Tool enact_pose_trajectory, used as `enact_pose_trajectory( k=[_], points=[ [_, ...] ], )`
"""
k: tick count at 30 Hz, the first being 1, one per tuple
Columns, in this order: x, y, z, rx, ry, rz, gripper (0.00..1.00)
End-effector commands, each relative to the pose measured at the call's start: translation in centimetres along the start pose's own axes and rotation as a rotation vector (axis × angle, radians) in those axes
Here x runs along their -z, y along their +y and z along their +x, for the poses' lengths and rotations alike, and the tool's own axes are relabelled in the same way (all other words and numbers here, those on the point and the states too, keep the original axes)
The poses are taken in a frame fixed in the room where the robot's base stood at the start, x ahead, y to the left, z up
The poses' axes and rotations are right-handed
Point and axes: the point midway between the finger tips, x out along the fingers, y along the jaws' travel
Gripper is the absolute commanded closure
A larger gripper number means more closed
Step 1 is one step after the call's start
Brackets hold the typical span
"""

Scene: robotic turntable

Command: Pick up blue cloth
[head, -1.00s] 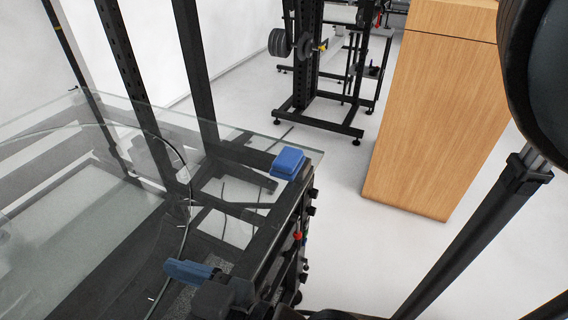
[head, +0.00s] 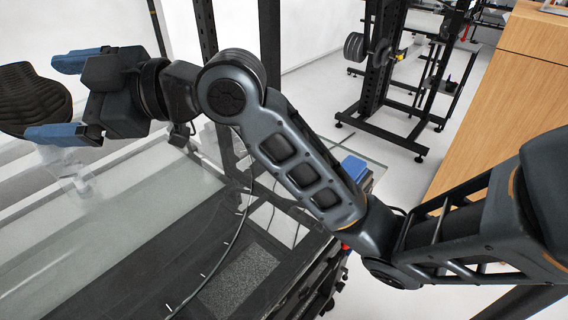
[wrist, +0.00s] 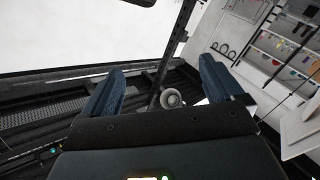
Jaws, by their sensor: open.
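The blue cloth (head: 354,166) is a small folded block at the corner of the glass-topped table, right of centre in the head view. My forearm passes just in front of it and hides part of it. My gripper (head: 48,100) is at the upper left of the head view, far to the left of the cloth. Its two blue fingers are spread wide, with nothing held between them. In the wrist view the open fingers (wrist: 161,68) also show, and I do not see the cloth there.
The glass table (head: 130,215) has a black frame and a cable on it. A dark curved object (head: 32,98) shows behind my gripper. A weight rack (head: 385,70) stands at the back, and a wooden cabinet (head: 500,110) is at the right. White floor lies between them.

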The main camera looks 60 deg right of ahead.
Motion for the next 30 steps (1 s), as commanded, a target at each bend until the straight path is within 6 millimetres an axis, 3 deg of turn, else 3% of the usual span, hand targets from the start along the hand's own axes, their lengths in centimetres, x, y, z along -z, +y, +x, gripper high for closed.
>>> enact_pose_trajectory(
  k=[5, 11, 14, 18, 21, 25, 27, 30],
  points=[
    [-4.6, 1.1, -2.4, 0.161, -0.211, -0.214, 0.06],
    [-12.3, 2.2, -8.5, 0.371, -0.512, -0.388, 0.06],
    [-16.4, 2.8, -13.3, 0.488, -0.682, -0.441, 0.06],
    [-21.4, 3.8, -22.0, 0.662, -0.927, -0.467, 0.06],
    [-23.8, 4.3, -28.4, 0.776, -1.079, -0.453, 0.06],
    [-25.2, 4.5, -35.1, 0.895, -1.222, -0.416, 0.06],
    [-25.5, 4.5, -37.6, 0.938, -1.272, -0.395, 0.06],
    [-25.8, 4.4, -39.6, 0.973, -1.312, -0.376, 0.06]
  ],
)
